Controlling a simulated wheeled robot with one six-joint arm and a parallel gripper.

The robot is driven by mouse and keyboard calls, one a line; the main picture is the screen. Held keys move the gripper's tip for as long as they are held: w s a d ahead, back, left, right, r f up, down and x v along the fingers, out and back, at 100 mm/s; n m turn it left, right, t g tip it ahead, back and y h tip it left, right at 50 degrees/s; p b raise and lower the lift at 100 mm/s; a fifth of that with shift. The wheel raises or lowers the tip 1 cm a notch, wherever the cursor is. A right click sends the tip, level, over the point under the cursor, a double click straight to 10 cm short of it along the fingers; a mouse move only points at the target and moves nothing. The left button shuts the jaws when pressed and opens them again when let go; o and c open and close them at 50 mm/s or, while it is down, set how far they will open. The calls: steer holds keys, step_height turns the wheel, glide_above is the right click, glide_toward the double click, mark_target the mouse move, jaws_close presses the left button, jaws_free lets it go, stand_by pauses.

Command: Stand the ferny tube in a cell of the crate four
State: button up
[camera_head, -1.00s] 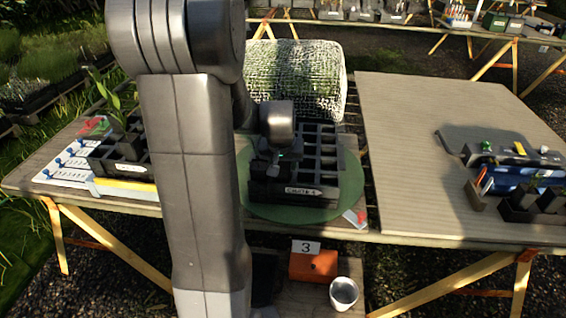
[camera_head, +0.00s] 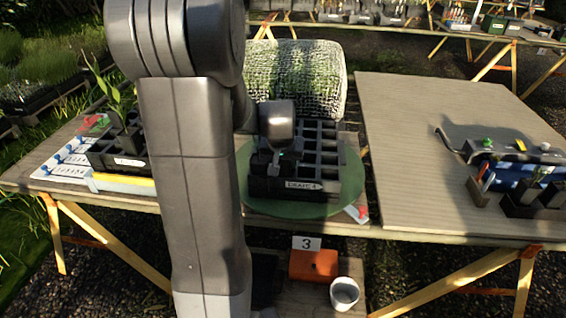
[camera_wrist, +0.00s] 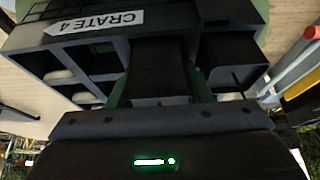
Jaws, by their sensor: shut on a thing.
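Crate four (camera_head: 328,190), black with a white name label, stands on a round green mat (camera_head: 250,208) on the table. My gripper (camera_head: 275,160) is at its left front part, low over the cells. In the wrist view my gripper (camera_wrist: 160,112) is shut on a dark square tube (camera_wrist: 158,70), beside the crate's label (camera_wrist: 95,22). The tube looks upright and down among the crate's cell walls, but I cannot tell how deep it sits. Its plant cannot be made out. Other cells of the crate look empty.
A mesh-covered roll (camera_head: 300,80) stands close behind the crate. A black crate with a leafy plant (camera_head: 118,100) is to the left, partly behind my arm. A red-tipped white tag (camera_head: 356,213) lies at the mat's right edge. The brown board (camera_head: 430,130) on the right is largely clear.

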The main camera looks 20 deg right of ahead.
mark_target(283, 173)
steer(key=shift+s+a+f+g+b, duration=0.2)
steer(key=shift+s+f, duration=0.1)
steer(key=shift+f, duration=0.45)
steer(key=shift+s+a+f+g+b, duration=0.1)
steer(key=shift+s+a+f+b, duration=0.15)
steer(key=shift+f, duration=0.5)
steer(key=o, duration=1)
steer(key=shift+r, duration=0.5)
steer(key=shift+o, duration=0.7)
steer(key=d+p+v, duration=0.1)
steer(key=v, duration=1.4)
steer(key=shift+w+r+p, duration=0.25)
steer(key=shift+w+p, duration=0.05)
steer(key=shift+w, duration=0.05)
